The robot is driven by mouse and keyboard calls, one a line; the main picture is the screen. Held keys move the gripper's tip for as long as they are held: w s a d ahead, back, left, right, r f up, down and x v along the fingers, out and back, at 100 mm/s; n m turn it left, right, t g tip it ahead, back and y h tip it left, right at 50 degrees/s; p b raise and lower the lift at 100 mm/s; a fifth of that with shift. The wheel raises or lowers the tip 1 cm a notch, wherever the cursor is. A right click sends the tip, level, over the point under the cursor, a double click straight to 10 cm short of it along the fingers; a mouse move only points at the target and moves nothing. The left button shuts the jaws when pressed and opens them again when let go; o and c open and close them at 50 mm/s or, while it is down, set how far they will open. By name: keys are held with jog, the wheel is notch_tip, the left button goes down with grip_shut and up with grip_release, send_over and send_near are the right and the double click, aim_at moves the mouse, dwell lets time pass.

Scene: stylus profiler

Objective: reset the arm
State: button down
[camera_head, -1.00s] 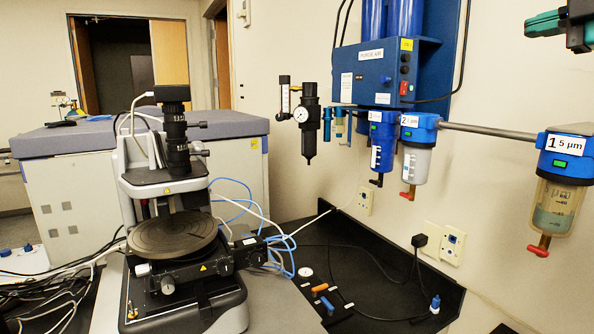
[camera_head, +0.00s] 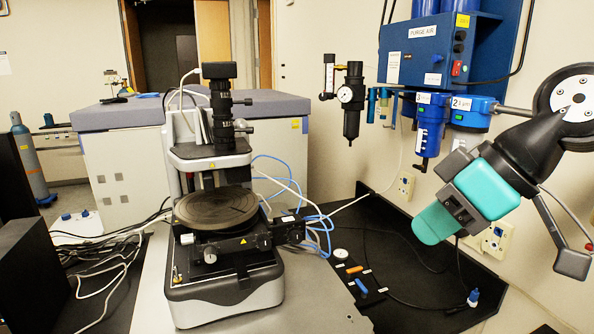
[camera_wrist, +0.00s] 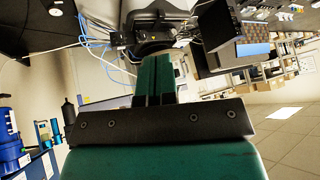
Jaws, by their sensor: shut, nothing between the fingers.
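My gripper (camera_head: 437,222) is at the right in the head view, pointing down and left, with teal fingers on a black wrist. It hangs in front of the wall and the black side bench, touching nothing that I can see. In the wrist view, its green fingers (camera_wrist: 153,75) lie side by side, shut and empty. The stylus profiler (camera_head: 220,200), with its round dark stage, stands on the grey table at the centre left, well apart from my gripper.
The blue purge-air panel (camera_head: 428,50) and blue filters (camera_head: 430,125) are on the wall beside my arm. A black regulator (camera_head: 352,100) hangs further left. Blue tubes and cables run near the profiler. In the wrist view, a dark monitor (camera_wrist: 232,40) is at upper right.

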jog(key=s+a+f+m+g+h+b, duration=0.1)
jog(key=s+f+m+g+h+b, duration=0.15)
jog(key=s+f, duration=0.8)
notch_tip(320, 180, down, 12)
jog(key=b, duration=1.2)
jog(key=shift+s+r+g, duration=0.15)
jog(key=shift+s+g, duration=0.2)
jog(key=shift+g, duration=0.1)
jog(key=shift+a+y, duration=0.1)
jog(key=shift+y, duration=0.15)
